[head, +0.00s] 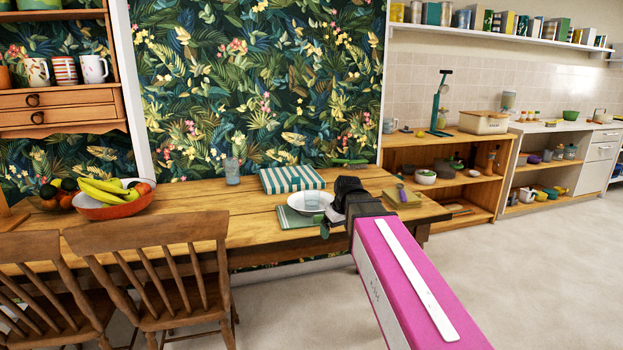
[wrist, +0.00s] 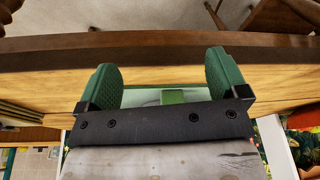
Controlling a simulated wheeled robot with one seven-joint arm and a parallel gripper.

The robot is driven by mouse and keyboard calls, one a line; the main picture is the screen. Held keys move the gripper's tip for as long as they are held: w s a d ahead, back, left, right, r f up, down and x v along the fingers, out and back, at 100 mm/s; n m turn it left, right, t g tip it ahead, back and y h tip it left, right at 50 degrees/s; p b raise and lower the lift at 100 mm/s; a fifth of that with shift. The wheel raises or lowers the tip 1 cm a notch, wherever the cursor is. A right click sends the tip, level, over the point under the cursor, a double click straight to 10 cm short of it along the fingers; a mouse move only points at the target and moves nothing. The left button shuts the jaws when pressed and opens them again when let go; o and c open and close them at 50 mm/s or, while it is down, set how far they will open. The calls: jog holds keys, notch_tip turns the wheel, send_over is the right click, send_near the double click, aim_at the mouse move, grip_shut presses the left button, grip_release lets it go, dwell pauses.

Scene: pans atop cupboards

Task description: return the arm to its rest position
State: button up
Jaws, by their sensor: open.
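My gripper (head: 328,222) is in the middle of the head view, over the right part of the wooden table, beside a white bowl (head: 300,201). My pink arm link reaches it from the lower right. In the wrist view my gripper (wrist: 160,65) shows two green fingers spread wide apart, with nothing held between them. Behind them, part of something white with a green piece (wrist: 173,96) shows; the gripper body hides the rest.
The table (head: 200,195) carries a green-striped box (head: 291,178), a fruit bowl (head: 106,208), and a glass (head: 232,171). Wooden chairs (head: 160,270) stand in front. A low shelf unit (head: 455,146) stands behind at right. The floor at right (head: 540,270) is clear.

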jog(key=s+d+f+m, duration=0.2)
jog(key=s+d+f, duration=0.1)
jog(key=f, duration=0.4)
jog(key=s+d+f+m+g+h, duration=0.1)
jog(key=s+d+f, duration=0.2)
jog(key=s+f, duration=0.2)
jog(key=s+d+f+m+g, duration=0.1)
jog(key=s+d+f, duration=0.3)
jog(key=f, duration=0.5)
jog(key=shift+s+f+m+h, duration=0.2)
jog(key=shift+s+m+h, duration=0.15)
jog(key=shift+m, duration=0.45)
jog(key=shift+d, duration=0.1)
